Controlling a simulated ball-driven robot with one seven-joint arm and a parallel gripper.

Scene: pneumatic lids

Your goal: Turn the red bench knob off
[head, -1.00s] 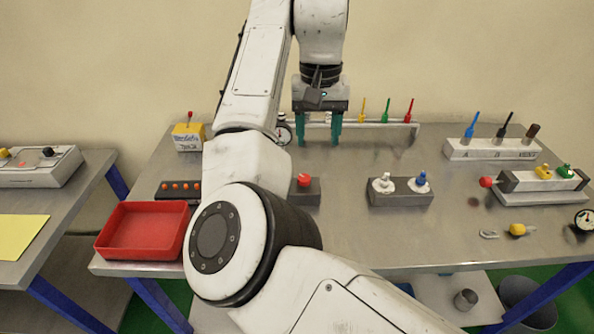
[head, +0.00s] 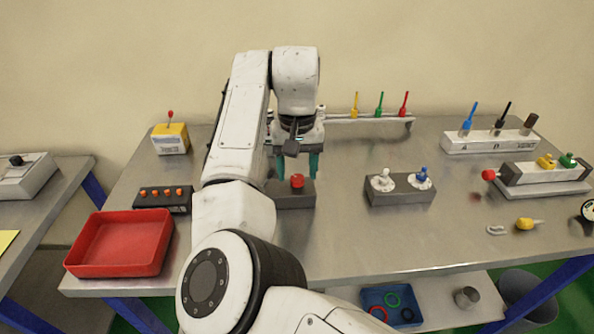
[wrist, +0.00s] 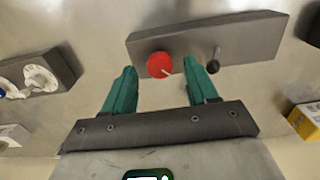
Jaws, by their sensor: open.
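The red bench knob (head: 297,181) sits on a dark grey block (head: 290,201) near the middle of the bench. In the wrist view the red knob (wrist: 160,65) shows a pale pointer line aimed to the lower right, and a small black lever (wrist: 213,62) stands beside it on the same block. My gripper (head: 297,168) hangs over the bench just behind and above the knob, with its teal fingers apart. In the wrist view my gripper (wrist: 162,78) is open and empty, and the knob appears between and just beyond the fingertips.
A grey block with white and blue knobs (head: 401,188) stands to the right. A black strip with orange buttons (head: 161,197) and a red tray (head: 120,243) lie left. A yellow box (head: 170,139) is at the back left. The bench's front middle is clear.

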